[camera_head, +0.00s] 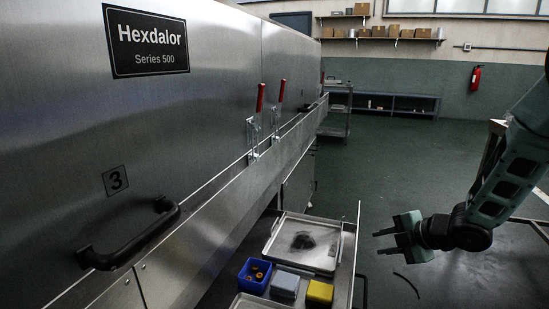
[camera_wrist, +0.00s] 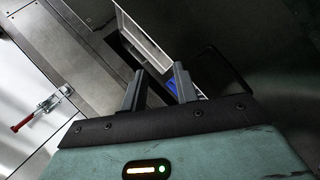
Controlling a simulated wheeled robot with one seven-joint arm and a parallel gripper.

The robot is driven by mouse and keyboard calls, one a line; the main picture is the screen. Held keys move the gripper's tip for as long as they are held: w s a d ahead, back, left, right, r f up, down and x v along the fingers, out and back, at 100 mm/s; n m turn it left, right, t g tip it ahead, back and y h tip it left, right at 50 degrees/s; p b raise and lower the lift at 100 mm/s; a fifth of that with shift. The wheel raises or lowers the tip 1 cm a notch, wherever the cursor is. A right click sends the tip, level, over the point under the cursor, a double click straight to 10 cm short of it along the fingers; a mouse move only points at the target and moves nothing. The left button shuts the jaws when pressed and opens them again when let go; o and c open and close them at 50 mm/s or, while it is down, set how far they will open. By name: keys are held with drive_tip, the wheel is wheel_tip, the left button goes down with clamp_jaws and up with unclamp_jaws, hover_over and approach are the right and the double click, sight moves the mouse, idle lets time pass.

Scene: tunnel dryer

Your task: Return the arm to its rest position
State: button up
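My gripper (camera_head: 397,238) is at the right of the head view, above the floor and to the right of the tray cart. Its two fingers are apart with nothing between them. In the wrist view the fingers (camera_wrist: 160,88) also stand open, with a light tray edge (camera_wrist: 146,40) and a bit of blue beyond them. My arm reaches in from the right edge of the head view, bent at the wrist.
The steel dryer (camera_head: 200,110) fills the left, with a black handle (camera_head: 130,240) and red-handled clamps (camera_head: 260,98). Floor behind is open.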

drive_tip(key=s+a+r+m+g+h, duration=0.2)
drive_tip(key=s+a+r+m+h, duration=0.2)
drive_tip(key=s+a+r+m, duration=0.35)
drive_tip(key=s+a+r+m+g+h, duration=0.1)
drive_tip(key=s+a+m+g, duration=0.15)
drive_tip(key=s, duration=0.65)
drive_tip(key=s+a+r+m+g+p, duration=0.1)
drive_tip(key=s+a+m, duration=0.15)
drive_tip(key=s, duration=0.65)
drive_tip(key=s+a+r+m+g+h, duration=0.1)
drive_tip(key=s+a+r+m+g, duration=0.15)
drive_tip(key=s, duration=0.65)
wheel_tip(320, 180, up, 29)
drive_tip(key=p, duration=3)
drive_tip(key=shift+w+d+f, duration=0.2)
drive_tip(key=shift+d, duration=0.2)
